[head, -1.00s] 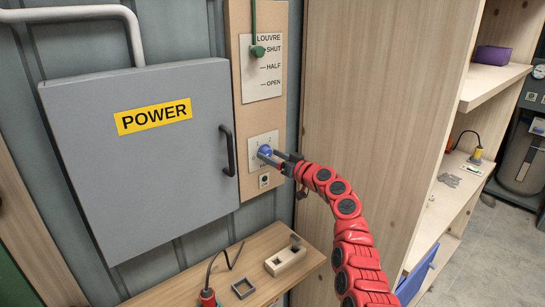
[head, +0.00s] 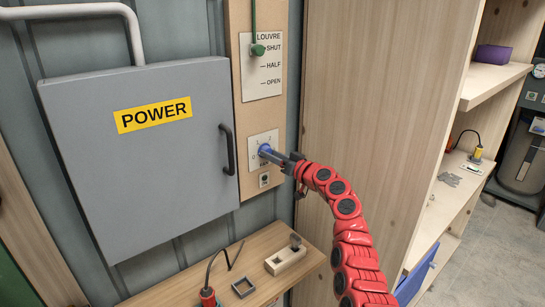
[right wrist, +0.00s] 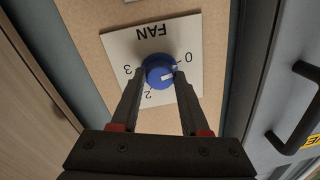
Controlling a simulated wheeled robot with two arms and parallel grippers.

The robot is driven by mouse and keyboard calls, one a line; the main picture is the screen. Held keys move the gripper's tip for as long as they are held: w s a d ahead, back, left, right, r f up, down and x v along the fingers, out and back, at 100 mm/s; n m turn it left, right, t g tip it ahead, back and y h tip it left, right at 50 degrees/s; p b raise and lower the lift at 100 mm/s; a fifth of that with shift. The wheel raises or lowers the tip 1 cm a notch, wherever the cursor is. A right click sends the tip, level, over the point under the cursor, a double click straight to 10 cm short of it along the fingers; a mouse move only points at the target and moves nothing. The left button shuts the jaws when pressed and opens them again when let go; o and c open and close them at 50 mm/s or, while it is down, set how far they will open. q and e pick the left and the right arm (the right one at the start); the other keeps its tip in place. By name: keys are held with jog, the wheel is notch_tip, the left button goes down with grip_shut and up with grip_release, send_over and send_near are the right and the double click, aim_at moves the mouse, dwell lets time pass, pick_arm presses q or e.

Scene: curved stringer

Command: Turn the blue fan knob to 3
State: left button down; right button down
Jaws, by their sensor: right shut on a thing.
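The blue fan knob (head: 264,149) sits on a white plate (head: 256,141) on the wooden strip right of the power box. My right gripper (head: 272,153) is shut on it from the front. In the right wrist view the knob (right wrist: 156,66) is between the two fingers (right wrist: 160,77). There the plate (right wrist: 119,45) appears upside down, with FAN at the top, 0 at right, 3 at left and 2 lower left. The 1 is hidden by a finger. The knob's white mark faces right, roughly toward the 0 side. My left gripper is out of view.
A grey POWER box (head: 150,180) with a dark handle (head: 227,150) is just left of the knob. A green louvre knob (head: 257,50) hangs above. A wooden cabinet side (head: 370,100) stands at right. A bench (head: 245,258) with small parts is below.

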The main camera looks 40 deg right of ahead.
jog(key=m+p, duration=0.4)
jog(key=m, duration=0.4)
jog(key=m+h+p, duration=0.1)
jog(key=m+p, duration=0.3)
jog(key=m, duration=0.5)
jog(key=m+h+p, duration=0.1)
jog(key=m+p, duration=0.3)
jog(key=m, duration=0.5)
jog(key=shift+a+r+t, duration=0.15)
jog(key=shift+r+t, duration=0.15)
jog(key=shift+t, duration=0.1)
jog(key=m+p, duration=0.4)
jog(key=m, duration=0.2)
jog(key=m+g+p, duration=0.1)
jog(key=m+p, duration=0.4)
jog(key=m, duration=0.5)
jog(key=shift+f+p, duration=0.2)
jog(key=shift+p, duration=0.2)
jog(key=shift+m, duration=0.4)
